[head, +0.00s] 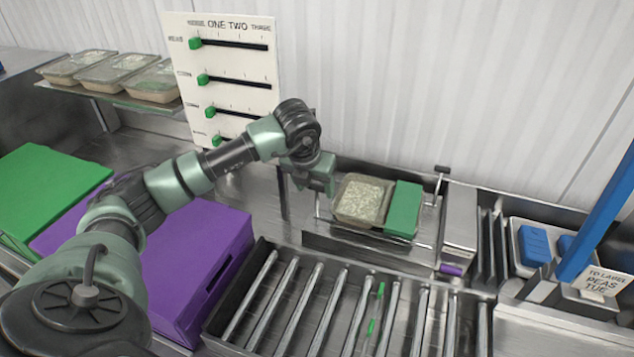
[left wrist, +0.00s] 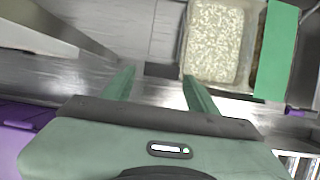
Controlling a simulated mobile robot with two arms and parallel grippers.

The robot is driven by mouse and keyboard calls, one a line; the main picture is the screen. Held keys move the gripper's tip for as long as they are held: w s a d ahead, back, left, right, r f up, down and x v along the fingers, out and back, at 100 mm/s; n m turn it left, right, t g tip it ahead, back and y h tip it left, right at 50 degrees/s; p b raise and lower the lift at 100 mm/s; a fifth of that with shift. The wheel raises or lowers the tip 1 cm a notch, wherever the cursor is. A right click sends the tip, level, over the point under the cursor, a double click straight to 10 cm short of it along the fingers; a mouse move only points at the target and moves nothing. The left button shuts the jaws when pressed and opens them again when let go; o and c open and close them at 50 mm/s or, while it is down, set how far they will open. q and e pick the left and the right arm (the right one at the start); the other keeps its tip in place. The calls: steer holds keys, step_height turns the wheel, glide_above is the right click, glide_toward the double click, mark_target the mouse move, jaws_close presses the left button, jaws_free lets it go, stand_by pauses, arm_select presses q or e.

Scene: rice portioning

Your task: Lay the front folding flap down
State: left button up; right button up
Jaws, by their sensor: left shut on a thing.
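A rice-filled tray (head: 361,200) sits in the metal folding station (head: 330,240), with a green panel (head: 404,209) at its right side. The rice tray (left wrist: 214,42) and the green panel (left wrist: 277,50) also show in the left wrist view. My left gripper (head: 316,186) is at the station's left end, beside the rice tray. In the left wrist view its fingers (left wrist: 158,90) are apart, with a grey metal handle between them. The gripper hides much of this handle, and the front flap's angle cannot be made out. My right gripper is not in view.
A roller conveyor (head: 245,262) runs in front of the station. Purple (head: 180,270) and green (head: 45,190) blocks stand left. Filled trays (head: 120,70) rest on a shelf behind. A slider board (head: 240,80) stands behind my arm. A blue post (head: 600,215) rises at right.

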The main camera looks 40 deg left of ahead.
arm_select(q)
steer(key=shift+s+d+f+b, duration=0.15)
steer(key=shift+s+f+b, duration=0.05)
steer(key=shift+s, duration=0.25)
steer(key=shift+s+d+f+b, duration=0.1)
steer(key=shift+s+f+b, duration=0.05)
steer(key=shift+s, duration=0.25)
steer(key=shift+s+d+f, duration=0.1)
steer(key=shift+s+d, duration=0.05)
steer(key=shift+s, duration=0.55)
steer(key=shift+c, duration=0.2)
steer(key=shift+s+f+b, duration=0.15)
steer(key=shift+s+b, duration=0.05)
steer(key=shift+b, duration=0.2)
steer(key=c, duration=0.8)
steer(key=shift+s+d+f+b, duration=0.15)
steer(key=shift+s+f+b, duration=0.15)
steer(key=shift+s, duration=0.15)
steer(key=shift+s+d+f+b, duration=0.1)
steer(key=shift+s+f+b, duration=0.05)
steer(key=shift+s+b, duration=0.2)
steer(key=shift+s+d+f+b, duration=0.2)
steer(key=shift+s+f+b, duration=0.25)
steer(key=shift+s+b, duration=0.35)
steer(key=shift+s+d+f+b, duration=0.2)
steer(key=shift+s+f+b, duration=0.25)
steer(key=shift+s, duration=0.5)
steer(key=shift+s+d+f+b, duration=0.2)
steer(key=shift+s+f+b, duration=0.2)
steer(key=shift+s+b, duration=0.4)
